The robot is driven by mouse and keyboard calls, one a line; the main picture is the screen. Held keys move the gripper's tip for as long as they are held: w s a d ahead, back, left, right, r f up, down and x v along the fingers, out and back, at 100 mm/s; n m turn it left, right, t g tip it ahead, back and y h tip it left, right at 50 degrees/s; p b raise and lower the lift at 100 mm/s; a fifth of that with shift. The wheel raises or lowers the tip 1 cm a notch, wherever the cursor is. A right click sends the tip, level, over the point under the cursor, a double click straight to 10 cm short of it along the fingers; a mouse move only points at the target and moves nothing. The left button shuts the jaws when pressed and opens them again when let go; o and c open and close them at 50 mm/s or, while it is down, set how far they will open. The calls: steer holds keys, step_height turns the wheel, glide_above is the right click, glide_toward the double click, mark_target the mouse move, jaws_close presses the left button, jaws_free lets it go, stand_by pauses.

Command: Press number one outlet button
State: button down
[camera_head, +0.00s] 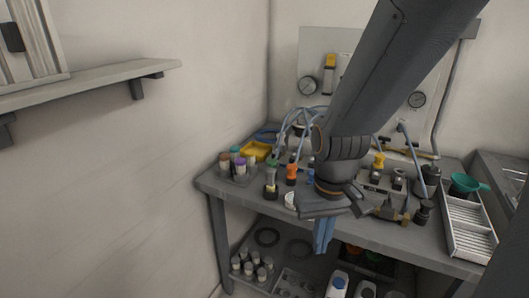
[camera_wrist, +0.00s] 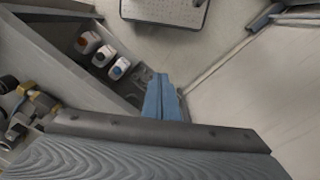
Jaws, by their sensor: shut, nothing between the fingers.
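My gripper (camera_head: 323,249) hangs in front of the workbench (camera_head: 227,188), its blue fingers pointing down past the front edge. The fingers are together with nothing between them. They also show in the wrist view (camera_wrist: 160,82), above the floor beside the bench's lower shelf. I cannot make out a number one outlet button in either view. A grey manifold block (camera_head: 375,186) with a small dark label and fittings stands on the bench just right of my gripper. A wall panel (camera_head: 311,53) with gauges is behind; my arm covers much of it.
A grey holder with capped jars (camera_head: 238,168) and a yellow tray (camera_head: 255,150) are on the bench's left. A white ribbed tray (camera_head: 467,228) with a green funnel (camera_head: 466,184) is at right. White bottles (camera_wrist: 88,42) stand on the lower shelf. A wall shelf (camera_head: 95,83) juts out at upper left.

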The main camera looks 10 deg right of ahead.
step_height(320, 180, up, 10)
steer(key=n+t+h+p, duration=0.4)
steer(key=t+p, duration=0.4)
steer(key=p, duration=0.1)
glide_above(276, 151)
steer(key=shift+a+f, duration=0.1)
steer(key=shift+f, duration=0.05)
step_height(276, 151, down, 7)
steer(key=b, duration=0.3)
steer(key=shift+r, duration=0.2)
step_height(276, 151, down, 2)
steer(key=b, duration=0.3)
steer(key=shift+f+b, duration=0.1)
steer(key=shift+b, duration=0.3)
